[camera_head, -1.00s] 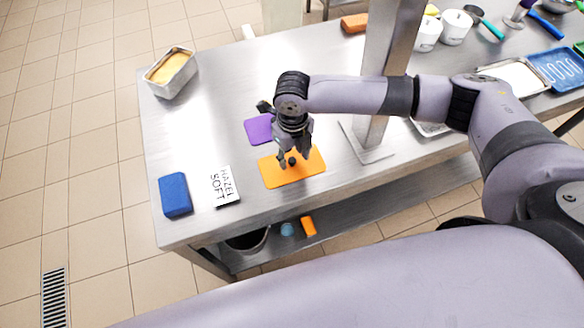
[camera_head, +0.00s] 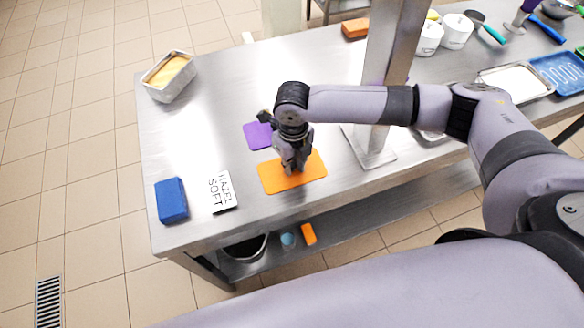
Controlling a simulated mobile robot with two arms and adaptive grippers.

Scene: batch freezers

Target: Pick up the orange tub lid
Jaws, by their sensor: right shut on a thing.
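The orange tub lid (camera_head: 272,179) is a flat rectangle near the front edge of the steel table, and it looks to lie flat on or very close to the top. My right gripper (camera_head: 292,172) points down over the middle of the lid, with its fingers closed together on it. The fingers hide the gripped part of the lid. My left gripper is not in view.
A purple lid (camera_head: 257,136) lies just behind the orange one. A "HAZEL SOFT" card (camera_head: 222,191) and a blue block (camera_head: 171,200) are to the left. A metal post (camera_head: 383,90) stands close on the right. A filled metal tub (camera_head: 169,76) is at the back left.

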